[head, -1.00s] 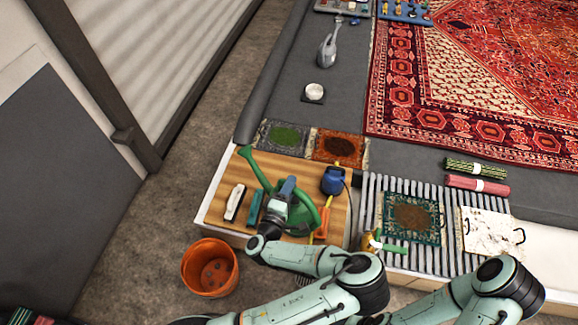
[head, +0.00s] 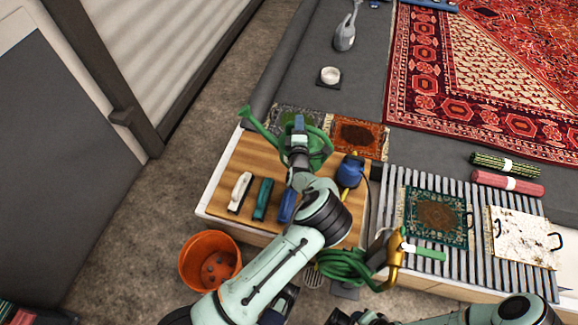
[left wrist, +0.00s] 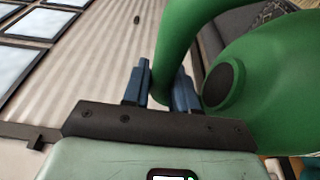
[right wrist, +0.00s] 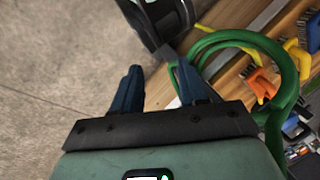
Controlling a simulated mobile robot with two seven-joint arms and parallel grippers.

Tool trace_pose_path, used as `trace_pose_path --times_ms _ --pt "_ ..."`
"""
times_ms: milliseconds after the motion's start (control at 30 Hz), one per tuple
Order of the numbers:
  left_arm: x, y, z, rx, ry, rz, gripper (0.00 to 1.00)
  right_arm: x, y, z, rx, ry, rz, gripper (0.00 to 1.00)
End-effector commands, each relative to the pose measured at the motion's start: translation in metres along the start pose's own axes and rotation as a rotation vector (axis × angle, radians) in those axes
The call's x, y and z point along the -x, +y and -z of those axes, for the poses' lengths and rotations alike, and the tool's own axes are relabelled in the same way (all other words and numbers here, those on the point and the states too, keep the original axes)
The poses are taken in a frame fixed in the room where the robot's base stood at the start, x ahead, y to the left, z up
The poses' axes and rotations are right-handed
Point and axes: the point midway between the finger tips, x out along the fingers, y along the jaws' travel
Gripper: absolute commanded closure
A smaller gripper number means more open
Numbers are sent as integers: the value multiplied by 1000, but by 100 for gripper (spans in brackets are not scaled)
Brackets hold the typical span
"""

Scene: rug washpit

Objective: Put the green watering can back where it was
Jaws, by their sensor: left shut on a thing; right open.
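The green watering can (head: 322,150) is at the back edge of the wooden board, with its spout (head: 258,128) pointing back left. My left gripper (head: 299,128) is shut on a green tubular part of it. The left wrist view shows that part (left wrist: 178,45) between the fingers (left wrist: 163,90), with the can's body (left wrist: 270,85) to the right. I cannot tell whether the can's base touches anything. My arm hides part of the can in the head view. My right gripper (right wrist: 152,88) is open and empty, near a coiled green hose (right wrist: 235,40).
Several brushes, including a white one (head: 240,192) and a teal one (head: 262,199), lie on the wooden board (head: 222,180). Small rug samples (head: 358,136) lie behind it. An orange bucket (head: 210,262) stands on the floor. The hose coil (head: 343,267) has a brass nozzle (head: 394,262).

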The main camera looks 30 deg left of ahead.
Motion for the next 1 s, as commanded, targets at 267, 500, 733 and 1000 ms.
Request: trace_pose_path --times_ms 267,500,733,1000 --pt "-83 2 31 2 107 -20 100 -52 15 28 -6 81 -2 57" --pt "-115 16 47 -1 129 -22 100 -69 19 42 -8 119 -3 57" --pt "-120 22 49 -4 131 -21 100 -70 19 44 -8 126 -3 57" --pt "-120 16 49 -5 131 -21 100 -72 20 46 -9 131 -3 57"
